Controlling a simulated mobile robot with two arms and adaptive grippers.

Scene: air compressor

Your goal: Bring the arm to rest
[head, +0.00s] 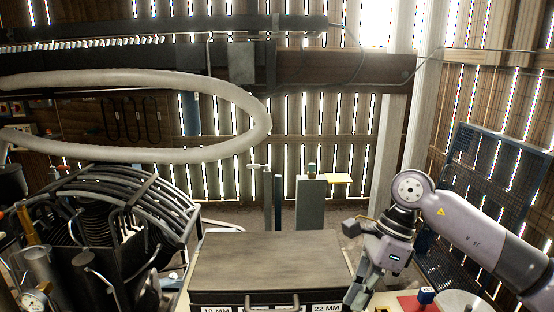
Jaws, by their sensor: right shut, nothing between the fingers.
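My right arm (465,228) comes in from the right edge and bends down at its wrist. My right gripper (357,292) points downward at the right front corner of a dark toolbox (270,262). Its fingers are together and hold nothing. Whether it touches the box cannot be told. My left arm and gripper are not in view.
The air compressor (110,215) with its curved dark tubes and a gauge (34,301) fills the left. A thick pale hose (150,79) loops above it. A blue mesh panel (495,180) leans at the right. A red block (415,304) lies beside the gripper.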

